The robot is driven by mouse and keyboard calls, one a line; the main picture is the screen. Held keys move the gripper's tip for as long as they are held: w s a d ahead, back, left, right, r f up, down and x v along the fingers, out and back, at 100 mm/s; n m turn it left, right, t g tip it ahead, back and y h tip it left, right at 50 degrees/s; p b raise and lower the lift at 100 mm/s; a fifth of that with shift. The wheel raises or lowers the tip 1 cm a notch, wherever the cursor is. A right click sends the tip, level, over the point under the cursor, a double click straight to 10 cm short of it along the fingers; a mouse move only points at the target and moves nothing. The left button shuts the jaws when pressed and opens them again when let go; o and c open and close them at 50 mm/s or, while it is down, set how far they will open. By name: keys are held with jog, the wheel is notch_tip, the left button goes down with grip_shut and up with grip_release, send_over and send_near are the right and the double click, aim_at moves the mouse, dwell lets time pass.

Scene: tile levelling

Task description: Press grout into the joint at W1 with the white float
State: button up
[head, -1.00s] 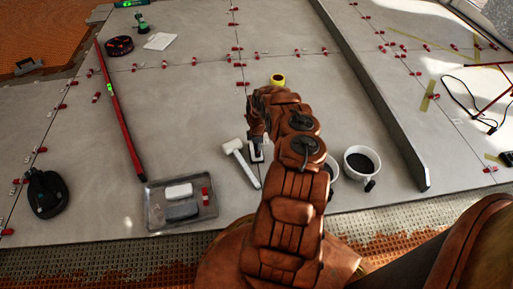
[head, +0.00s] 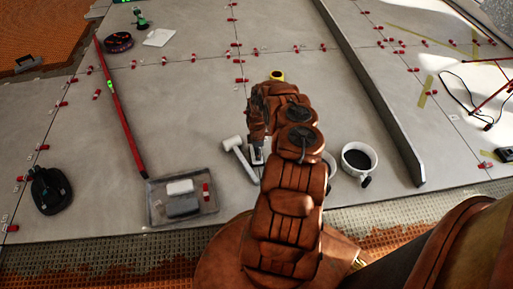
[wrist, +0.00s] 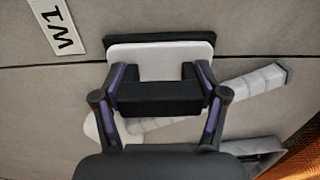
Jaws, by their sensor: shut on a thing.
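My gripper (wrist: 160,95) is shut on the black handle (wrist: 158,98) of the white float (wrist: 148,57) in the wrist view. The float has a white plate with a black layer along its far edge. It lies over or just above a dark joint line (wrist: 50,67) between grey tiles; contact is not clear. The W1 label (wrist: 60,30) lies left of the float, on the far side of the joint. In the head view, my gripper (head: 257,140) is mostly hidden by my arm, and only a little of the float shows below it.
A white mallet (head: 239,155) lies close beside the gripper. A grey tray (head: 157,212) with a white block and a grey block stands to the left. A white bucket (head: 357,159) stands right of my arm. A red level (head: 122,120) lies farther left. Red clips dot the joints.

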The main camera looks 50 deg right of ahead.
jog(key=shift+s+a, duration=0.2)
jog(key=shift+s+a+r+p, duration=0.15)
jog(key=shift+s+a+p, duration=0.4)
jog(key=shift+p, duration=0.2)
jog(key=shift+s, duration=0.15)
jog(key=shift+s+a+p, duration=0.25)
jog(key=shift+p, duration=0.1)
jog(key=shift+s+a+f+p, duration=0.25)
jog(key=shift+s+a+p, duration=0.3)
jog(key=shift+s+a, duration=0.6)
jog(key=shift+s+a+r+p, duration=0.1)
jog(key=shift+s+a+p, duration=0.4)
jog(key=shift+s, duration=0.4)
jog(key=shift+s+a, duration=0.1)
jog(key=shift+a, duration=0.05)
jog(key=shift+s+a+r, duration=0.15)
jog(key=shift+s+a, duration=0.25)
jog(key=shift+s, duration=0.05)
